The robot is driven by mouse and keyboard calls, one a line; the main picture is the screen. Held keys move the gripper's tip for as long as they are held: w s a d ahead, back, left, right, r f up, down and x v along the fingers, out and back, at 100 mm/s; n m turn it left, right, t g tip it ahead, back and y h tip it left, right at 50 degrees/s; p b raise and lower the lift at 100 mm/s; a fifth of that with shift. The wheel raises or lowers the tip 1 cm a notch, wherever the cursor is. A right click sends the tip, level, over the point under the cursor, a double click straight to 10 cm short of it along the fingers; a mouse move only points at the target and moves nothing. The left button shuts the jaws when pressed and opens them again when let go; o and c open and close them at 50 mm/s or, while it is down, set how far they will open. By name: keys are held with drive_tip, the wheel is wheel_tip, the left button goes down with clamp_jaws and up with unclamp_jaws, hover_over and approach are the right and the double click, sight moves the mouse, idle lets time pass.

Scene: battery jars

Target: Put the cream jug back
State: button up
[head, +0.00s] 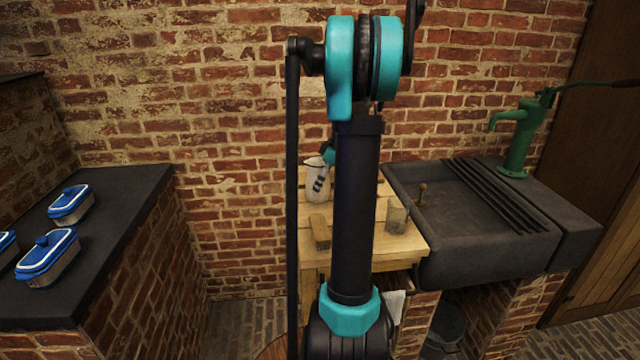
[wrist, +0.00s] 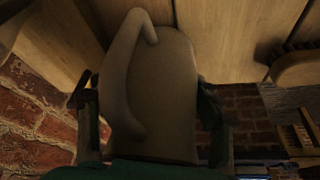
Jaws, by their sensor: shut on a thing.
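The cream jug (head: 316,184) is pale with dark markings and stands upright at the back left of the wooden worktop in the head view. My own arm hides part of that area. In the wrist view the jug (wrist: 165,85) fills the middle, with its curved handle towards the camera. My gripper (wrist: 150,110) has a finger on each side of the jug and is shut on it. In the head view only a small part of my gripper (head: 328,153) shows beside the jug's top. I cannot tell whether the jug's base touches the worktop.
A wooden brush (head: 320,231) lies in front of the jug on the worktop (head: 392,246). A dark stone sink (head: 465,215) with a green pump (head: 516,140) adjoins. Blue-lidded boxes (head: 47,257) stand on the left counter.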

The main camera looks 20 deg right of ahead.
drive_tip(key=o, duration=1.8)
drive_tip(key=shift+f, duration=0.1)
drive_tip(key=shift+c, duration=0.2)
drive_tip(key=v, duration=1.2)
